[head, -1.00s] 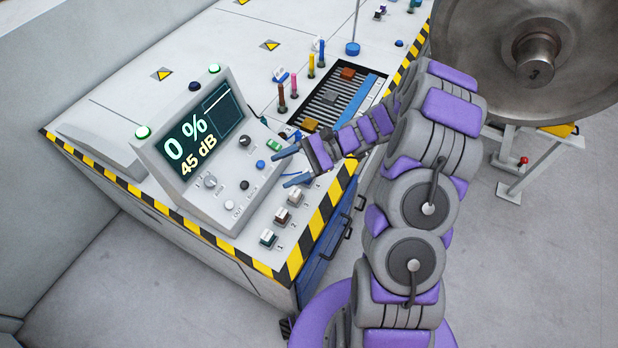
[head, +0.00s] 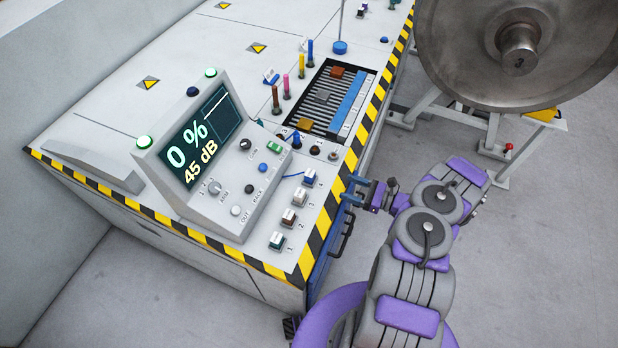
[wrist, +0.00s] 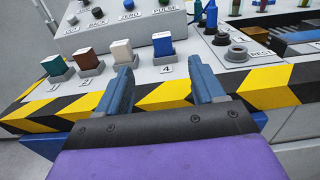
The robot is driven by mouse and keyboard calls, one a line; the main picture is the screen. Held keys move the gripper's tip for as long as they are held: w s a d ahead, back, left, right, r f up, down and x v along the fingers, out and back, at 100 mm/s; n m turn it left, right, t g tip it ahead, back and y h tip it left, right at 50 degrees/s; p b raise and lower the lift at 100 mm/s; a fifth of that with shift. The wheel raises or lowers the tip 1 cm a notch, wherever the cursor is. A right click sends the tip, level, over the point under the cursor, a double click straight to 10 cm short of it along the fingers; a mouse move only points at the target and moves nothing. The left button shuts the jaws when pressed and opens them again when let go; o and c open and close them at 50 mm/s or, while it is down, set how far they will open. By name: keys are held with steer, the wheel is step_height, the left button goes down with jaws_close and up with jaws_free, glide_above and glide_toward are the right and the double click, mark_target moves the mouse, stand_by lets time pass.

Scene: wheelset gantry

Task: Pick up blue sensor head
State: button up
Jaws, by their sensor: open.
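The blue sensor head (head: 310,176) is a small blue block upright in its grey holder at position 4, at the right end of a row on the console's front ledge. In the wrist view the blue sensor head (wrist: 163,44) shows ahead, between the lines of my two fingers. My gripper (head: 352,188) is open and empty, in front of the striped edge, apart from the head. In the wrist view my gripper (wrist: 161,72) has both blue fingers spread, pointing towards the holder.
White (wrist: 122,51), brown (wrist: 88,58) and green (wrist: 55,64) heads stand left of the blue one. The hazard-striped edge (wrist: 165,96) lies below my fingers.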

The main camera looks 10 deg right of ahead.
mark_target(314, 175)
steer(key=b+x, duration=0.1)
steer(key=x, duration=0.4)
steer(key=b+x, duration=0.1)
steer(key=x, duration=0.5)
steer(key=shift+a+f, duration=0.1)
steer(key=shift+f, duration=0.1)
steer(key=shift+w+a, duration=0.2)
steer(key=shift+w+d, duration=0.25)
steer(key=shift+w+a+f+b, duration=0.1)
steer(key=shift+w+a+b, duration=0.15)
steer(key=shift+b, duration=0.15)
steer(key=x, duration=0.5)
steer(key=shift+s+a+f+b, duration=0.1)
steer(key=shift+s+a+b, duration=0.15)
steer(key=shift+s+b, duration=0.15)
steer(key=shift+d, duration=0.4)
steer(key=shift+c, duration=0.9)
steer(key=shift+d, duration=0.25)
steer(key=c, duration=0.3)
steer(key=shift+a, duration=0.25)
steer(key=c, duration=0.4)
steer(key=shift+c, duration=1.2)
